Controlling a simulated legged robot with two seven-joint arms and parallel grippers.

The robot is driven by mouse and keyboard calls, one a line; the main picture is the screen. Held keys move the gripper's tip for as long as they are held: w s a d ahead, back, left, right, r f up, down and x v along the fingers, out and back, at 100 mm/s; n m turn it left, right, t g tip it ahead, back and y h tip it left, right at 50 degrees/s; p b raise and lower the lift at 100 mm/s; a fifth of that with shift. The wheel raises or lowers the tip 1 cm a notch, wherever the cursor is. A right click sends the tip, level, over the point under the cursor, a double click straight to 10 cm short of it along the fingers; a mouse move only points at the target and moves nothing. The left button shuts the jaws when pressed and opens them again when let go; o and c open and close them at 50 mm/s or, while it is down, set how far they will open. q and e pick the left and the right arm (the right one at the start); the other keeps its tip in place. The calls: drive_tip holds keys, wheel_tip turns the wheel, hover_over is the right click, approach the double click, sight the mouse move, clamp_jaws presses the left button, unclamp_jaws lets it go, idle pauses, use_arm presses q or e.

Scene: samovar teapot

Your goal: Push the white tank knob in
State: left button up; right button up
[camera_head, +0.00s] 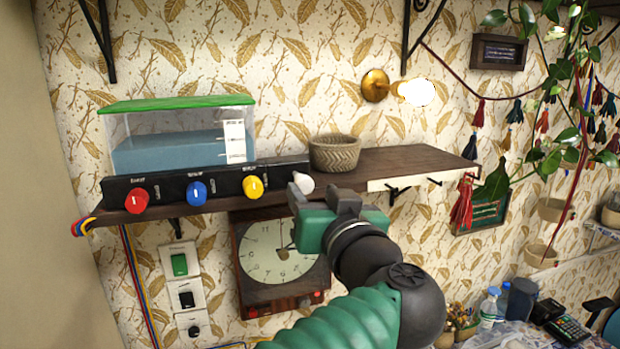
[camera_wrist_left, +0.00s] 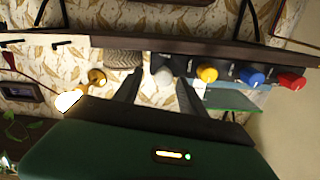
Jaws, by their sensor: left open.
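The white tank knob (camera_head: 303,183) is at the right end of the black knob panel (camera_head: 220,182) on the shelf's front edge. My left gripper (camera_head: 321,199) is open, with its fingers right by the white knob in the head view. In the left wrist view the white knob (camera_wrist_left: 163,77) shows between the two spread finger tips (camera_wrist_left: 158,82). I cannot tell whether a finger touches it. The clear tank (camera_head: 180,135) with blue water and a green lid stands behind the panel. My right gripper is not in view.
Yellow (camera_head: 253,187), blue (camera_head: 196,193) and red (camera_head: 136,200) knobs sit left of the white one. A woven basket (camera_head: 335,153) stands on the shelf (camera_head: 410,162) close behind the gripper. A clock (camera_head: 278,255) hangs below. The shelf's right part is bare.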

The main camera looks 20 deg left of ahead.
sight(306, 186)
use_arm(q)
drive_tip(key=shift+w+a+r, duration=0.1)
drive_tip(key=shift+w+a, duration=0.1)
drive_tip(key=shift+w, duration=0.35)
drive_tip(key=shift+w+a+r, duration=0.1)
drive_tip(key=shift+w+a, duration=0.05)
drive_tip(key=shift+w, duration=0.35)
drive_tip(key=shift+s+a, duration=0.2)
drive_tip(key=shift+a, duration=0.5)
drive_tip(key=shift+w+a+f, duration=0.1)
drive_tip(key=shift+w+a, duration=0.05)
drive_tip(key=shift+w, duration=0.1)
drive_tip(key=c, duration=0.5)
drive_tip(key=shift+d, duration=0.25)
clamp_jaws()
drive_tip(key=shift+a, duration=0.1)
